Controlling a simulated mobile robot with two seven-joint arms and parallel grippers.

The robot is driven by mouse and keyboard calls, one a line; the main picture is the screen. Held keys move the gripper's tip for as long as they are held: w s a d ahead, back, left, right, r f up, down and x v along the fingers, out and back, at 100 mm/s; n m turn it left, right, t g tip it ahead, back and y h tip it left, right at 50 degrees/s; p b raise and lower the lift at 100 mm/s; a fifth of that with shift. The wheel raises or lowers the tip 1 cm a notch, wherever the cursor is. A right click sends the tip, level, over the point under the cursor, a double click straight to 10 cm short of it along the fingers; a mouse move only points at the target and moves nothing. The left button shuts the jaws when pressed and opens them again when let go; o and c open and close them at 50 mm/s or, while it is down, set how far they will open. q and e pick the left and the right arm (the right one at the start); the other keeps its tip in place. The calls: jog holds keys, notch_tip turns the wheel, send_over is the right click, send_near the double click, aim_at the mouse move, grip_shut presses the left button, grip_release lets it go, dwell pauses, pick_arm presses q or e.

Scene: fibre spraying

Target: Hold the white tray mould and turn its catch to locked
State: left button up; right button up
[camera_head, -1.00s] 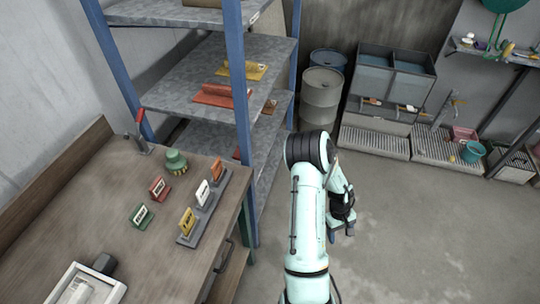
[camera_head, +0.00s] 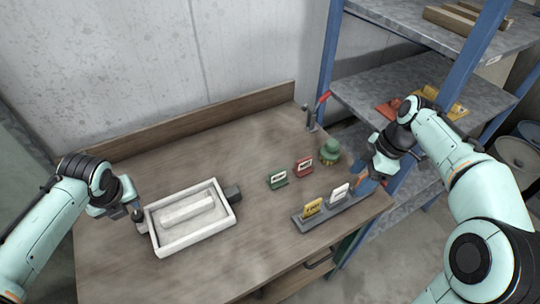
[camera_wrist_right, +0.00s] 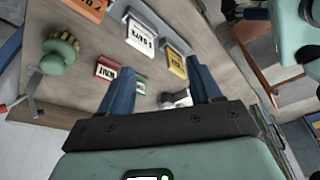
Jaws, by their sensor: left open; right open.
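The white tray mould (camera_head: 200,237) lies on the workbench in the head view, a shallow rectangular frame with a raised bar inside. My right gripper (camera_head: 369,176) is open above the bench's right end, well away from the tray. Its two blue fingers (camera_wrist_right: 161,82) show apart and empty in the right wrist view.
Small cards stand right of the tray: green (camera_head: 278,179), red (camera_head: 303,167), and yellow (camera_head: 312,207) and white (camera_head: 340,192) in a grey rack (camera_head: 325,214). A green knobbed object (camera_head: 330,151) and red-handled clamp (camera_head: 316,110) stand behind. The bench front is clear.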

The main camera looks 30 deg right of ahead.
jog(key=s+a+r+n, duration=0.2)
jog(key=a+r+n, duration=0.55)
jog(key=r, duration=0.55)
jog(key=g+h, duration=0.2)
jog(key=h, duration=0.1)
send_over(237, 188)
notch_tip(237, 188, down, 15)
pick_arm(q)
jog(key=shift+s+d, duration=0.1)
jog(key=shift+d, duration=0.1)
pick_arm(e)
jog(key=shift+m, duration=0.25)
notch_tip(237, 188, down, 12)
jog(key=shift+s+f, duration=0.1)
grip_shut()
pick_arm(q)
jog(key=o, duration=0.3)
jog(key=shift+o, duration=0.2)
